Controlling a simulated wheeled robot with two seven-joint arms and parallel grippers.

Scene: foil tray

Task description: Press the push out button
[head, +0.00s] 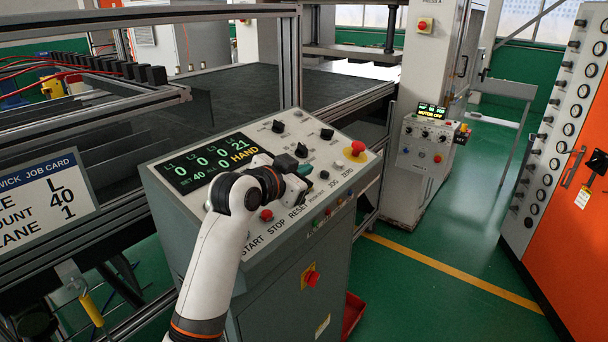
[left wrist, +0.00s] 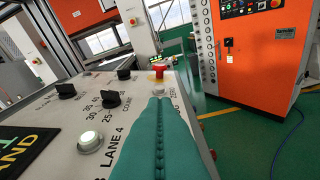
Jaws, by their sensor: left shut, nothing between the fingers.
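The grey control console (head: 165,180) stands in front of me with a sloping white panel. Along its front edge run printed labels, START, STOP and RESET, then a small one that I take for push out, then JOG and ZERO. A red button (head: 266,215) shows by STOP. My left gripper (head: 304,172) is shut and empty, low over the front right of the panel. It hides buttons there, and I cannot make out the push out button. In the left wrist view its teal fingers (left wrist: 160,135) lie together over the panel; I cannot tell whether they touch it. My right gripper is out of view.
A red mushroom button (head: 358,148) on a yellow base stands up at the panel's right end. Black knobs (head: 327,134) stick up behind my gripper. A lit round button (left wrist: 90,142) shows left of the fingers. An orange cabinet (head: 575,240) stands at right beyond open green floor.

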